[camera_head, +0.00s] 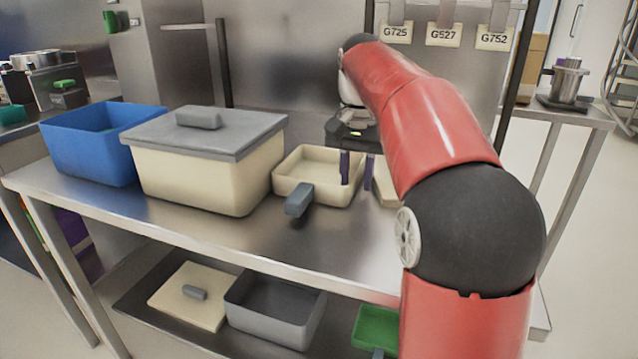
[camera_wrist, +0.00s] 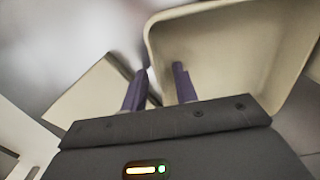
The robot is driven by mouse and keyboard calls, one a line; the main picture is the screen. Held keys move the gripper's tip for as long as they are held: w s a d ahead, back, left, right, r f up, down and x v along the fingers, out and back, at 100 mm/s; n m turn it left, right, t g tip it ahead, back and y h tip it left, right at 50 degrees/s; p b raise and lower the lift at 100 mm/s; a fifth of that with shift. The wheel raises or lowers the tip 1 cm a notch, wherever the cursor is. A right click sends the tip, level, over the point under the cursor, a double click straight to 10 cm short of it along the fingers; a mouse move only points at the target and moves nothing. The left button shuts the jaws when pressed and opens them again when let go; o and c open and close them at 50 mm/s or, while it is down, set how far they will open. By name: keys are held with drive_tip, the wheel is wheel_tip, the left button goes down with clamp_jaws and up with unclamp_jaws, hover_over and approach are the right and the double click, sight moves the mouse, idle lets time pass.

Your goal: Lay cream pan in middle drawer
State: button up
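The cream pan (camera_head: 315,162), a shallow open tray with a grey handle (camera_head: 299,200), stands on the steel table and looks empty. The wrist view shows its inside (camera_wrist: 225,50). My gripper (camera_head: 357,182) is open at the pan's right side, fingers pointing down. In the wrist view my gripper (camera_wrist: 160,75) has one dark purple finger over the pan's inside and the other outside, with the pan's wall between them. A gap shows between the fingers; I cannot tell whether either touches the wall. No drawer is clearly visible.
A cream bin with a grey lid (camera_head: 230,132) and a blue bin (camera_head: 90,142) stand left of the pan. A flat cream piece (camera_head: 386,192) lies close on its right. A grey pan (camera_head: 275,310) and green pan (camera_head: 377,328) are on the lower shelf. The table front is clear.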

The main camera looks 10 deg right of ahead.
clamp_jaws()
drive_tip(key=shift+r, duration=0.1)
idle(0.4)
